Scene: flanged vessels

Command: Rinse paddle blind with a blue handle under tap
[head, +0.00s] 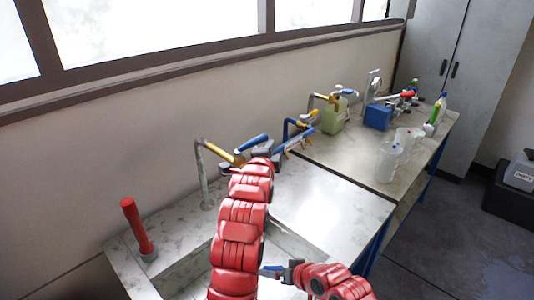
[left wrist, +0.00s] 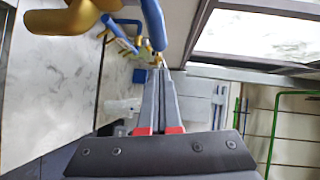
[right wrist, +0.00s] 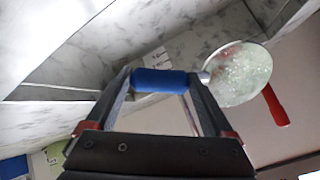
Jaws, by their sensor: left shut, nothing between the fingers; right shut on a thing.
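The tap (head: 203,172) has a grey spout, a gold body and a blue lever (head: 253,142). The gold body (left wrist: 60,22) and blue lever (left wrist: 153,22) show close in the left wrist view. My left gripper (head: 262,158) is shut and empty, its tips beside the blue lever; contact is unclear. My right gripper (right wrist: 160,82) is shut on the blue handle of the paddle blind (right wrist: 238,73), whose round disc is pale and speckled. In the head view the right gripper (head: 281,269) is low over the sink (head: 180,272), with the disc hidden behind my left arm. I see no water stream.
A red-handled object (head: 137,228) stands on the sink's left deck. Right of the sink, the marble counter (head: 325,205) is largely clear. Farther back are blue piping (head: 297,135), a green canister (head: 334,116), a blue box (head: 378,116) and clear beakers (head: 388,162).

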